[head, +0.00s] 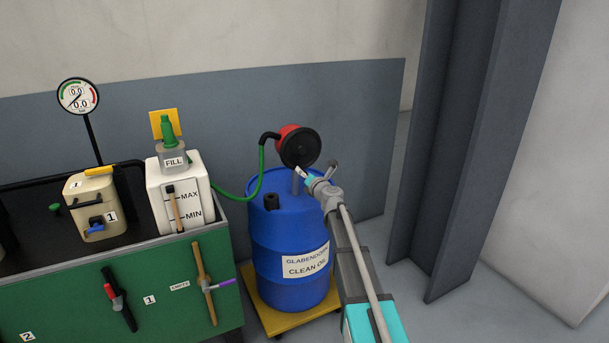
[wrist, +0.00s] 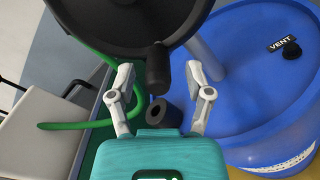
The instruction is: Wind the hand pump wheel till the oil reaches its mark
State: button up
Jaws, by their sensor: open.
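The hand pump wheel (head: 300,148) is a black disc on a red pump body (head: 284,131) above the blue oil drum (head: 265,235). In the wrist view the wheel (wrist: 105,22) fills the upper left, with its stubby black handle (wrist: 157,68) pointing down toward me. My gripper (head: 316,168) is open beside the wheel's lower edge. In the wrist view its fingers (wrist: 158,73) appear on either side of the handle, apart from it. The white oil tank (head: 190,215) has a sight gauge (head: 175,210) with MAX and MIN marks; its exact oil level is too small to tell.
A green hose (head: 246,194) runs from the pump to the tank. The drum stands on a yellow pallet (head: 262,315), with a black bung (wrist: 163,112) below the handle. A grey steel column (head: 460,150) rises at right. The green bench (head: 70,310) is at left.

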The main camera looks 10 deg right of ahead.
jog(key=shift+v, duration=2.95)
jog(key=v, duration=1.2)
